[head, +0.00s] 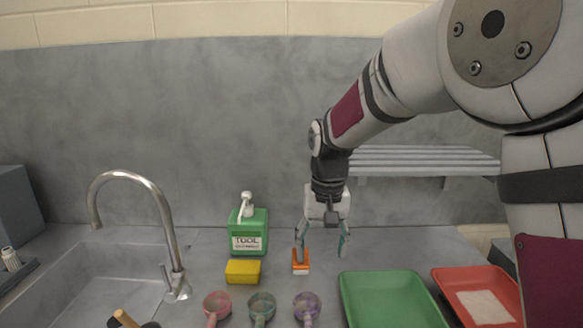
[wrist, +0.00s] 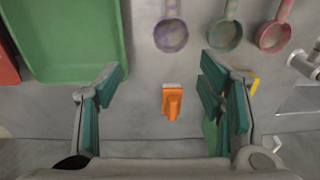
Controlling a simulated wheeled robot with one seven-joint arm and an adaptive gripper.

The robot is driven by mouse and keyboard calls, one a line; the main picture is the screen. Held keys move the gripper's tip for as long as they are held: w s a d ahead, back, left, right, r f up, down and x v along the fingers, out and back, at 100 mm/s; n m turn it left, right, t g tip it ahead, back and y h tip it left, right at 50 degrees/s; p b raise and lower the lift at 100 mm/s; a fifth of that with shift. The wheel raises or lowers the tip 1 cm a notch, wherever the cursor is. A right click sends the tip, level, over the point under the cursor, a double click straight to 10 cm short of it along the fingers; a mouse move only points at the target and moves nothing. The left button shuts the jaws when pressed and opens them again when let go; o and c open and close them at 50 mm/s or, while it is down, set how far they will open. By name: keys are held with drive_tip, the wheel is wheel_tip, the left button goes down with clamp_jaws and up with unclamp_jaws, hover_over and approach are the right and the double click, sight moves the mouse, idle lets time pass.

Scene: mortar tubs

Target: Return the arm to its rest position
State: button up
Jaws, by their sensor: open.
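My gripper (head: 322,243) hangs pointing down over the counter in the head view, its teal fingers spread wide. In the wrist view the gripper (wrist: 162,105) is open and nothing is between its fingers. An orange and white brush-like tool (head: 300,262) lies on the counter just below the fingers. It also shows in the wrist view (wrist: 172,100), centred between the fingers and apart from them. My arm reaches in from the upper right and bends down at the wrist.
A green tray (head: 390,302) and a red tray (head: 505,300) stand at the right. A green bottle (head: 248,240), a yellow sponge (head: 243,271) and three scoops, pink (head: 216,303), green (head: 262,305) and purple (head: 307,304), are nearby. A sink with tap (head: 172,250) is left; a grey slatted shelf (head: 420,160) is behind.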

drive_tip(key=s+d+r+t, duration=0.1)
drive_tip(key=s+d+r, duration=0.3)
drive_tip(key=s, duration=0.3)
drive_tip(key=s+d+r+t, duration=0.1)
drive_tip(key=s+d+r, duration=0.3)
drive_tip(key=s+r, duration=0.15)
drive_tip(key=s+d+f, duration=0.1)
drive_tip(key=s+d, duration=0.1)
drive_tip(key=s, duration=0.6)
drive_tip(key=s+d+f+t, duration=0.1)
drive_tip(key=s+d, duration=0.2)
drive_tip(key=s, duration=0.6)
drive_tip(key=shift+t, duration=0.3)
